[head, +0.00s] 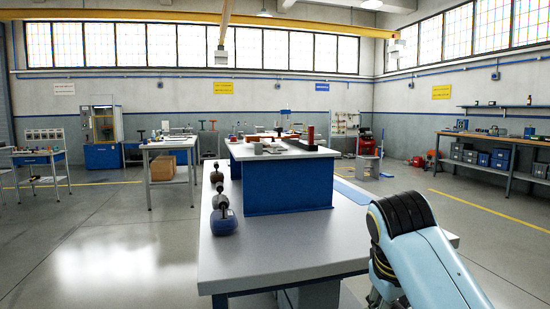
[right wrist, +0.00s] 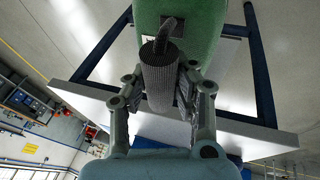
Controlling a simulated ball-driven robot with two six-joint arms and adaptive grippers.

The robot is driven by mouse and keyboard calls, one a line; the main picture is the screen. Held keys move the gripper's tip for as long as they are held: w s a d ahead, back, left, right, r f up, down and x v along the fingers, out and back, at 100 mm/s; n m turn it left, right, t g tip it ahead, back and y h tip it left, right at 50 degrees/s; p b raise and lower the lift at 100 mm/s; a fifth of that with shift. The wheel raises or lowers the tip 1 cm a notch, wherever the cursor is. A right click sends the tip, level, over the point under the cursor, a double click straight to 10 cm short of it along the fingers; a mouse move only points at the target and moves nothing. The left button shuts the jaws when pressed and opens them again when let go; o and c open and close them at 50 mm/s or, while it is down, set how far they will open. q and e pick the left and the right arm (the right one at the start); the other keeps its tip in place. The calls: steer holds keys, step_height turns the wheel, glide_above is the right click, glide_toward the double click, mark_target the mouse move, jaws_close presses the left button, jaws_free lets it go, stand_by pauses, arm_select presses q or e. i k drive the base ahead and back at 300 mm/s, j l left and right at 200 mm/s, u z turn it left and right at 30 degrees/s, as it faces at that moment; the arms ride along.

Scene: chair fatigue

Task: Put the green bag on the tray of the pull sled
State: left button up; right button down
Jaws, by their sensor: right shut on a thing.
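The green bag (right wrist: 200,28) shows at the top of the right wrist view, cut off by the frame edge. A grey ribbed cylindrical handle (right wrist: 160,78) stands out from it, with a dark strap end at its top. My right gripper (right wrist: 163,92) is shut on this handle, a finger on each side. In the head view my right arm comes in at the lower right, and its gripper is mostly cut off at the bottom edge. The bag does not show there. I cannot make out the pull sled or its tray in either view. My left gripper is not in view.
A grey-topped table (head: 250,255) with a blue block (head: 290,187) stands just ahead, left of my right arm. A dark blue rounded object (head: 223,221) lies on its left edge. A workbench (head: 500,139) runs along the right wall. Open floor (head: 95,250) lies left.

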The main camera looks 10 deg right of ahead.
mark_target(281, 133)
steer(key=k+u, duration=0.15)
steer(key=u, duration=0.3)
steer(key=k+u, duration=0.1)
steer(key=u, duration=0.4)
steer(key=i+j+u, duration=0.15)
steer(key=i+u, duration=0.15)
steer(key=i, duration=0.3)
steer(key=i+u, duration=0.25)
steer(key=i, duration=0.35)
steer(key=i+z, duration=0.2)
steer(key=i, duration=0.4)
steer(key=i+z, duration=0.2)
steer(key=i, duration=0.4)
steer(key=i+j+z, duration=0.2)
steer(key=i, duration=1.95)
steer(key=i+z, duration=0.2)
steer(key=z, duration=0.15)
steer(key=i+z, duration=0.15)
steer(key=z, duration=0.2)
steer(key=i+j+z, duration=0.15)
steer(key=z, duration=1.2)
